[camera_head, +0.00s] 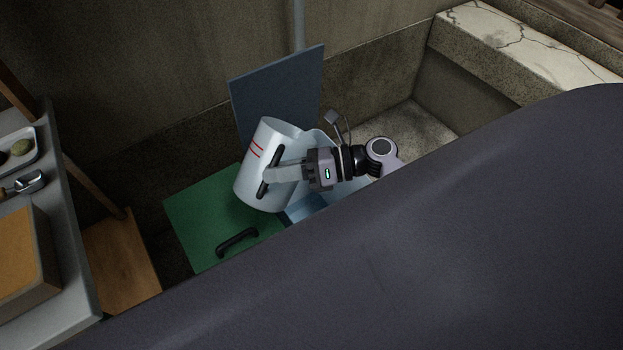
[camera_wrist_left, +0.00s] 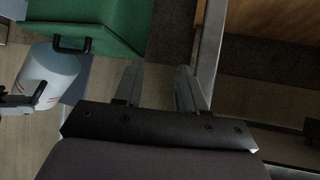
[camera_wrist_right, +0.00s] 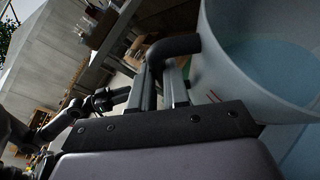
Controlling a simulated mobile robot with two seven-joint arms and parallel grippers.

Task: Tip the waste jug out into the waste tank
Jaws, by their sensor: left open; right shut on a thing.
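The waste jug (camera_head: 252,184), pale grey-white with red marks, hangs tilted over the green box with a black handle (camera_head: 238,242). My right gripper (camera_head: 280,173) is shut on the jug's black handle (camera_head: 264,187). In the right wrist view the jug (camera_wrist_right: 224,72) shows its open mouth, with pale blue liquid (camera_wrist_right: 272,70) inside. The green box (camera_head: 200,225) seems to be the waste tank; its opening is not clear to me.
A blue-grey panel (camera_head: 275,92) stands upright behind the jug. A grey table (camera_head: 75,235) with a tray and a brown-topped box (camera_head: 22,262) is at the left. A cracked stone ledge (camera_head: 530,42) runs at upper right. My dark body covers the lower right.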

